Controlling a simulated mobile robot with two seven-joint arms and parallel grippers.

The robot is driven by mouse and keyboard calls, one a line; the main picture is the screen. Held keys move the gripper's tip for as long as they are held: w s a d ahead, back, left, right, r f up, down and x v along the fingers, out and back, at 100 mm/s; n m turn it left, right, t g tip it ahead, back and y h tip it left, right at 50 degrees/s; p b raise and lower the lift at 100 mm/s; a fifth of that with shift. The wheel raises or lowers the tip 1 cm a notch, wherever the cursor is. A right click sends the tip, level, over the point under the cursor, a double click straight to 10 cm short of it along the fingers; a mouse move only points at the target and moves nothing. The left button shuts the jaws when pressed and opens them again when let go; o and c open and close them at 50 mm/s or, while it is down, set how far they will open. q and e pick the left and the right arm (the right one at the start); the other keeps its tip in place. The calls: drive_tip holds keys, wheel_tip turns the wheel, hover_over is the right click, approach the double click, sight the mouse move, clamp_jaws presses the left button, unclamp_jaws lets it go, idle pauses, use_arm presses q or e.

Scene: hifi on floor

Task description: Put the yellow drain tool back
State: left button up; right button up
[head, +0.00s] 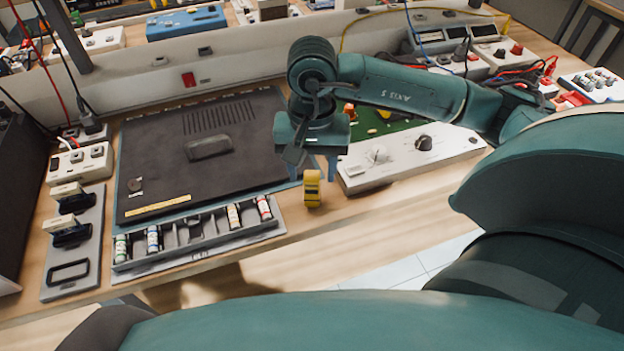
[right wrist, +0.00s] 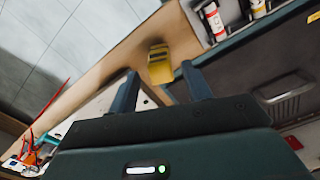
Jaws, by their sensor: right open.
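A small yellow tool (head: 312,188), seemingly the drain tool, is near the table's front edge, between the black panel and the white control box. It also shows in the right wrist view (right wrist: 160,66). My right gripper (head: 312,172) is open, with its two blue fingers on either side of the tool. In the right wrist view the tool lies just beyond and between the fingertips; I cannot tell whether they touch it. The grey slotted rack (head: 196,247) in front of the panel holds several small labelled cylinders at its ends, with empty slots in the middle. My left gripper is out of view.
A black panel (head: 160,160) lies left of the gripper. A white control box (head: 405,160) with knobs is close on its right. A grey holder plate (head: 75,240) stands at far left. Instruments and cables line the back. Bare wood shows along the front edge.

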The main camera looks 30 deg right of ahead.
wheel_tip(320, 180, up, 8)
drive_tip(key=shift+f, duration=0.15)
idle(0.6)
